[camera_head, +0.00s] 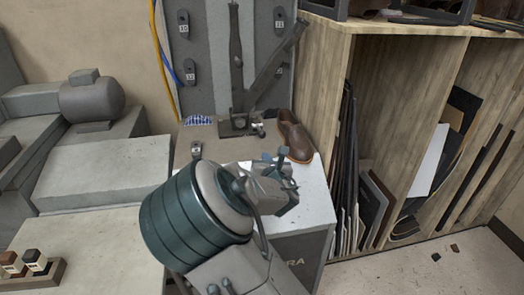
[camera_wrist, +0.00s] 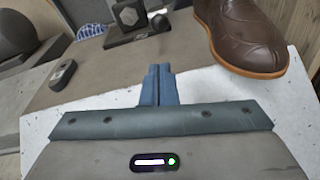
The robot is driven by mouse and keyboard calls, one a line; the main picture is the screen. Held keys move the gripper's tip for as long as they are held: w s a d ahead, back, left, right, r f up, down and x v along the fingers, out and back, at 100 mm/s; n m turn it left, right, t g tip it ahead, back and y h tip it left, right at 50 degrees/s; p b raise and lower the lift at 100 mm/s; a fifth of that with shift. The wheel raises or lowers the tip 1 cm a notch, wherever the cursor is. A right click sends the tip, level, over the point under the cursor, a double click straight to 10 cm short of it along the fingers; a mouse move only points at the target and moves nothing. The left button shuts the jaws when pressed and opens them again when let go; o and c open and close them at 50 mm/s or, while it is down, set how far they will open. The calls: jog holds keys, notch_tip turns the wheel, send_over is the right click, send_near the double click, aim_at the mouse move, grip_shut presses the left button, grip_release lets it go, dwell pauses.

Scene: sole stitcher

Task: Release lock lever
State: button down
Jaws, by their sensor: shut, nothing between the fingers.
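The grey stitcher (camera_head: 200,60) stands at the back in the head view. An upright dark lever (camera_head: 235,50) and a slanted dark bar (camera_head: 275,65) rise from a dark base (camera_head: 238,126) at its foot. I cannot tell for certain which part is the lock lever. My gripper (camera_head: 284,158) is over the white-edged table top, in front of the base and apart from the levers. In the wrist view its blue fingers (camera_wrist: 158,72) are together and empty. The base (camera_wrist: 140,22) shows beyond them; the levers' upper parts are out of that view.
A brown shoe (camera_head: 295,138) stands right of the base, close to my gripper; it also shows in the wrist view (camera_wrist: 240,35). A small dark labelled knob or tag (camera_wrist: 63,74) lies left on the table top (camera_wrist: 100,85). A wooden shelf (camera_head: 400,90) stands at right.

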jog(key=shift+w, duration=0.1)
send_near(260, 130)
jog(key=w+f, duration=0.1)
jog(key=f, duration=0.1)
jog(key=w+a+f+b, duration=0.1)
jog(key=w+f, duration=0.1)
jog(key=shift+w, duration=0.15)
jog(key=shift+r+p, duration=0.1)
jog(key=shift+p, duration=0.2)
dwell(0.4)
jog(key=shift+r+p, duration=0.2)
jog(key=shift+p, duration=0.1)
jog(key=shift+g+p, duration=0.3)
